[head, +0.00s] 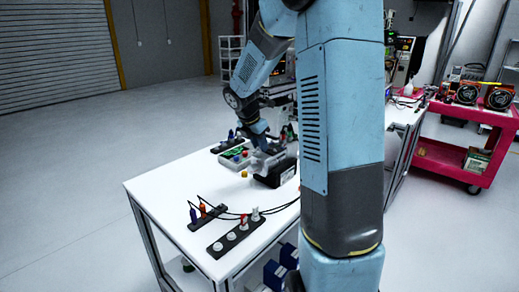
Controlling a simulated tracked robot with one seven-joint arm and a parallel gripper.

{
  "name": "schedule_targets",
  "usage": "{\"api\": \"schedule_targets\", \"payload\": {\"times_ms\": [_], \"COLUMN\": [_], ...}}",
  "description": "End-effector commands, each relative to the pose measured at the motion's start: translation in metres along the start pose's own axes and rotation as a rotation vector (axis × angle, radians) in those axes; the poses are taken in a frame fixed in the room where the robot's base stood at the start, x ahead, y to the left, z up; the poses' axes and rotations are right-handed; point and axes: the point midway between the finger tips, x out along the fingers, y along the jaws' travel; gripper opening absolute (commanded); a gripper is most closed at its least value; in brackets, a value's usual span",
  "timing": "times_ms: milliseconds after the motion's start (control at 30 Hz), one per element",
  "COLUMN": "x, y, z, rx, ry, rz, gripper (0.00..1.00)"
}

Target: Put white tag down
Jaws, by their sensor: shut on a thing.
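My gripper (264,153) is in the head view, pointing down over the far middle part of the white table (165,190). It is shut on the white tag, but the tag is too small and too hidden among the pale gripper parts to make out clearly. The gripper is just above or beside a black box (282,174) with a pale top. I cannot tell whether it touches the box.
A green-and-grey tray (235,158) and a small yellow piece (244,174) are beside the box. Black strips with coloured plugs (206,213) and white round knobs (231,236) lie near the front. The table's left part is clear. A pink cart (470,115) stands right.

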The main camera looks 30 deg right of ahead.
Motion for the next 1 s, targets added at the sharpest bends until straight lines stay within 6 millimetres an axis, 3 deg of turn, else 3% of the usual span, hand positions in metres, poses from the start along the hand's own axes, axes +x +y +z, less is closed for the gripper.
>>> {"api": "schedule_targets", "payload": {"times_ms": [167, 900, 933, 1000], "x": [0.018, 0.032, 0.032, 0.033], "y": [0.0, -0.002, -0.002, -0.003], "z": [-0.008, -0.015, -0.015, -0.015], "rx": [0.0, -0.003, -0.003, -0.003], "ry": [0.001, 0.006, 0.006, 0.007], "rz": [0.001, -0.004, -0.005, -0.006], "gripper": [0.0, 0.0, 0.27, 0.34]}}
